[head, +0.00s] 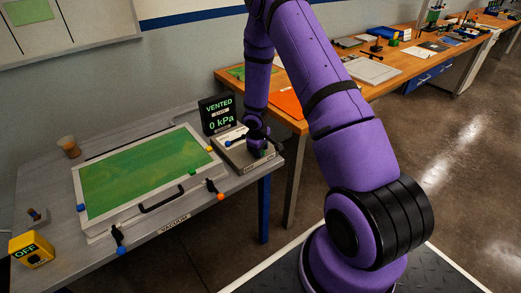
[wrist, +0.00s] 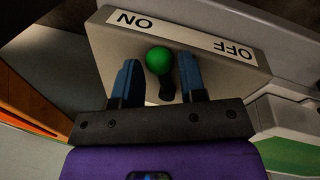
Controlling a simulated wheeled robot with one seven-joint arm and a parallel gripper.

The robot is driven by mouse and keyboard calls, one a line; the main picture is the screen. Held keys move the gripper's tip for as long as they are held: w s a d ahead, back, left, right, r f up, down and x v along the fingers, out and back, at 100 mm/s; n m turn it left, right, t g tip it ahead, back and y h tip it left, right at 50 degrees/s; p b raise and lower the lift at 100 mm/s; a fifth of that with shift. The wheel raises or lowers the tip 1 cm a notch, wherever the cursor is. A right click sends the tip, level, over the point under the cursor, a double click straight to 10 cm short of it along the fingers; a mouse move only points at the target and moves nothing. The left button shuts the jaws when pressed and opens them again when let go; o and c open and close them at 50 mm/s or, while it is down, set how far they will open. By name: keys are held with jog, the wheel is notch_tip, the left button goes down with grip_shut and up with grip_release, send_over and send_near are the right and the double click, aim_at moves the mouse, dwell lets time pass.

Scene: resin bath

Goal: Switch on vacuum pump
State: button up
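A grey switch box (wrist: 205,58) with ON and OFF labels, upside down in the wrist view, carries a short dark lever with a green ball knob (wrist: 159,60). The box (head: 238,155) sits at the table's right corner in the head view. My gripper (wrist: 159,75) has its two blue fingers apart, one each side of the knob, with gaps visible. Whether a finger touches the lever I cannot tell. A black display (head: 218,113) behind the box reads VENTED and 0 kPa. A yellow box (head: 31,249) at the front left reads OFF.
A flat frame with a green panel (head: 140,172) and black handle fills the grey table's middle; small levers with blue and orange knobs line it. An amber cup (head: 68,146) stands at the back left. A wooden bench (head: 400,62) with various items runs behind my arm.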

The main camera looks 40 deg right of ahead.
jog(key=c, duration=0.6)
jog(key=shift+w+d+n+t, duration=0.15)
jog(key=shift+d+n, duration=0.15)
jog(key=shift+n, duration=0.45)
jog(key=shift+w+d+n+t, duration=0.15)
jog(key=shift+d+n, duration=0.15)
jog(key=shift+n, duration=0.45)
jog(key=o, duration=0.6)
jog(key=shift+r, duration=0.1)
jog(key=v, duration=1)
jog(key=shift+r, duration=0.3)
